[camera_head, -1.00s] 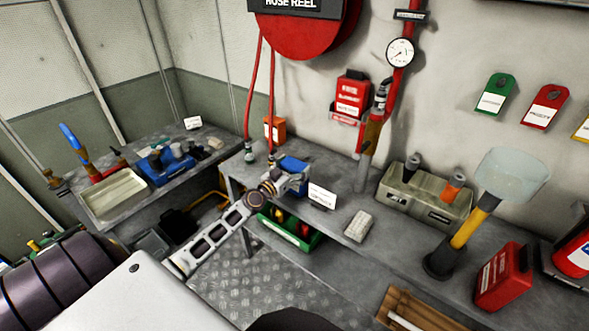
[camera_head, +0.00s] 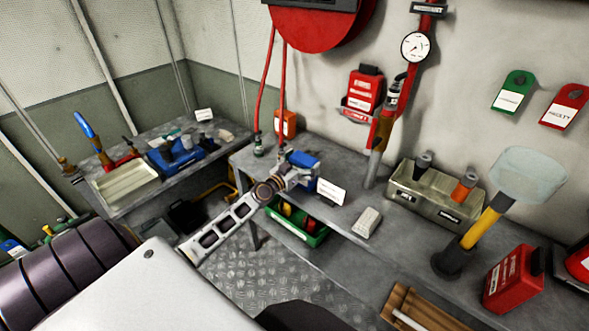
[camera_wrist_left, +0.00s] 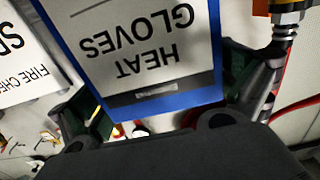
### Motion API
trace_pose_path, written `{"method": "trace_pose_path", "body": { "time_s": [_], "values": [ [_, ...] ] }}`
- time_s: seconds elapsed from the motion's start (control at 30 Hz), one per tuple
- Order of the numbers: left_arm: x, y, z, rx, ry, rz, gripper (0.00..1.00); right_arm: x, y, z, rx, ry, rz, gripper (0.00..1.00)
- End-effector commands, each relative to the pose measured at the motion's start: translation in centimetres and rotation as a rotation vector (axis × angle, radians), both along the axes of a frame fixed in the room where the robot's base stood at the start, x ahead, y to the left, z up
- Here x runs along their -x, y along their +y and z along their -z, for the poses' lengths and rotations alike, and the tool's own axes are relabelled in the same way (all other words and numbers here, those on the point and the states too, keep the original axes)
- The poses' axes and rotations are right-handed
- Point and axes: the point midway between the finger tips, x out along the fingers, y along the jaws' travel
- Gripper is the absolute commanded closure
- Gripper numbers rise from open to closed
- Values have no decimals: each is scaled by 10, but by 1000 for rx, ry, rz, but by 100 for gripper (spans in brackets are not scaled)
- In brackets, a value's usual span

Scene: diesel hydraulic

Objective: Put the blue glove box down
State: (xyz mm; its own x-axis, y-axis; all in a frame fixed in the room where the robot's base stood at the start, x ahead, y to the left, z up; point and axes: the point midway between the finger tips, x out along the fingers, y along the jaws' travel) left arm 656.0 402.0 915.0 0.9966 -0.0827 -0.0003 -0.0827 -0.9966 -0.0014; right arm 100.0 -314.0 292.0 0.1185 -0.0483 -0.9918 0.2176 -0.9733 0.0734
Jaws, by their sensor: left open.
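The blue glove box (camera_head: 304,160) is at the left end of the long grey bench and appears to rest on its top. My left gripper (camera_head: 292,180) is at the near side of the box and hides part of it. In the left wrist view, the box (camera_wrist_left: 205,75) has a white label reading "HEAT GLOVES", upside down. The open left fingers (camera_wrist_left: 165,105) stand on either side of the box. I cannot tell whether either finger touches it. My right gripper is not in view.
A white sign card (camera_head: 331,193) stands just right of the box. Red hoses (camera_head: 283,95) come down behind it, near an orange box (camera_head: 286,123). A green bin (camera_head: 303,228) is below the bench top. Further right are a grey block (camera_head: 368,222) and a caddy (camera_head: 432,196).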

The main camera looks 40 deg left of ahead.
Motion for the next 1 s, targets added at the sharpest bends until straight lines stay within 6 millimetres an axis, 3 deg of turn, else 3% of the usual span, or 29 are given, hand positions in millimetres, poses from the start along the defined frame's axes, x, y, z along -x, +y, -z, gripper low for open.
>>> {"method": "trace_pose_path", "body": {
  "time_s": [0.27,1.0],
  "values": [
    [8,1,-1,-1,2,-1,0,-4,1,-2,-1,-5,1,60],
    [62,5,-1,-1,2,1,0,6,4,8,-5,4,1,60]
  ]
}}
